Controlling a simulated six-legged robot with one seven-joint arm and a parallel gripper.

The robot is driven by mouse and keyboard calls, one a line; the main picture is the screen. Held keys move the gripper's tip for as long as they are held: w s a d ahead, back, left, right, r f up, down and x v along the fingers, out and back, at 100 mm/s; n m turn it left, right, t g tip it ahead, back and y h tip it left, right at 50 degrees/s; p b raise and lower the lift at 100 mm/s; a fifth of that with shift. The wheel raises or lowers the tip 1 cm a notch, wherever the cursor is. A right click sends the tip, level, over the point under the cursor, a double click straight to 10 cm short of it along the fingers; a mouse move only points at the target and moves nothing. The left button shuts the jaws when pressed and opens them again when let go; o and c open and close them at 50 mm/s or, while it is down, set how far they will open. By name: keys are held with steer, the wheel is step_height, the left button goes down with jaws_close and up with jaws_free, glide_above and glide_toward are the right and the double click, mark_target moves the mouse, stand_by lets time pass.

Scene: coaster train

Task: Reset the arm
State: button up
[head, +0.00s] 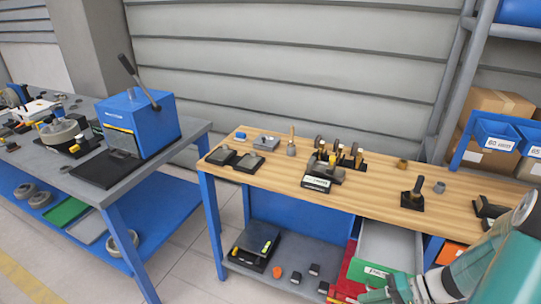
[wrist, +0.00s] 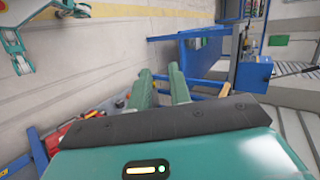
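My teal arm reaches in from the lower right of the head view, in front of the wooden workbench (head: 385,190). My gripper (wrist: 161,75) shows in the wrist view as two green fingers with a visible gap between them. Nothing is seen held in the gap.
A grey bench (head: 185,140) with a blue press (head: 138,120) stands at the left. Small tools and black fixtures (head: 412,195) sit on the wooden bench. A lower shelf holds a black scale (head: 255,245). Storage shelving (head: 462,80) stands at the right. Floor is clear at the front left.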

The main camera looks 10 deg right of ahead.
steer(key=s+a+r+n+t+h, duration=0.1)
steer(key=a+r+h, duration=0.4)
steer(key=r, duration=0.6)
steer(key=s+a+r+n+t+h, duration=0.1)
steer(key=s+a+r+n+h, duration=0.1)
steer(key=a+r+h, duration=0.4)
steer(key=s+a+r, duration=0.1)
steer(key=a+r, duration=0.2)
steer(key=r, duration=0.3)
steer(key=shift+a+n, duration=0.2)
steer(key=shift+n, duration=0.2)
